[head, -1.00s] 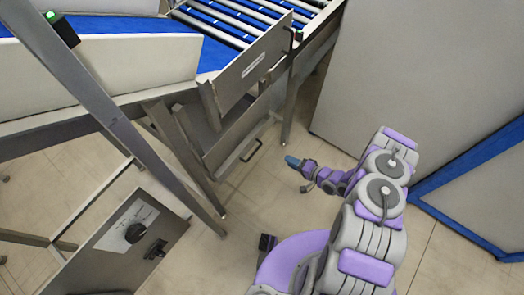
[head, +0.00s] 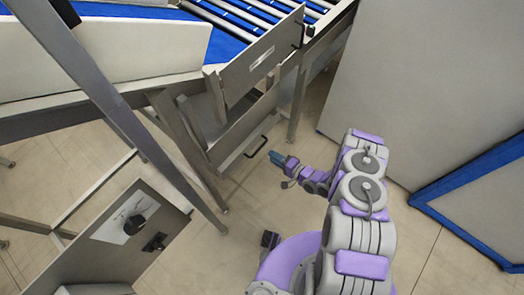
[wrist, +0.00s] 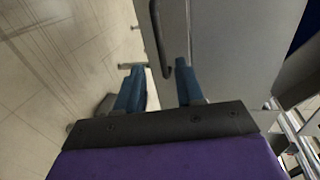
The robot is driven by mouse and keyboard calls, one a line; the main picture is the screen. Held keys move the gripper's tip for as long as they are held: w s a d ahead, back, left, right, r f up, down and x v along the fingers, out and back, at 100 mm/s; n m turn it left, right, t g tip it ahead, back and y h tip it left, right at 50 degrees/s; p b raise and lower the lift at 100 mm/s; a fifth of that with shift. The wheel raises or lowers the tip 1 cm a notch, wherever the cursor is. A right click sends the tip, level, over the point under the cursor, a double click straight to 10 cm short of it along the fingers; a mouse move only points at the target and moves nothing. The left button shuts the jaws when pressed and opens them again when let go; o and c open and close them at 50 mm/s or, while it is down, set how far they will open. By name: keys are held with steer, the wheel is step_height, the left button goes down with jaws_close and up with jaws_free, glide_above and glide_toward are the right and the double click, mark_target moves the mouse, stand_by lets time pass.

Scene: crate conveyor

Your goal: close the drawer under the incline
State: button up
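Under the roller incline, two grey metal drawer fronts show in the head view. The upper front (head: 262,60) has a pale label and a dark handle at its right end. The lower drawer front (head: 243,128) has a dark bar handle (head: 256,146). An open interior shows behind the fronts at the left; I cannot tell how far each is pulled out. My gripper (head: 274,156) is just right of the lower handle. In the wrist view, my gripper (wrist: 160,84) has its blue fingers apart. A dark handle on a grey panel (wrist: 225,50) lies ahead, between the finger lines.
The roller conveyor (head: 255,18) is above the drawers. Metal legs (head: 298,100) stand beside them. A control panel (head: 120,235) is at lower left. A large grey panel with blue edging (head: 430,90) stands at right. Tiled floor is open around my gripper.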

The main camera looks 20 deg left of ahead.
steer(key=b+x, duration=0.1)
steer(key=x, duration=0.6)
steer(key=shift+a, duration=0.25)
steer(key=shift+w, duration=0.1)
jaws_close()
steer(key=shift+b, duration=0.3)
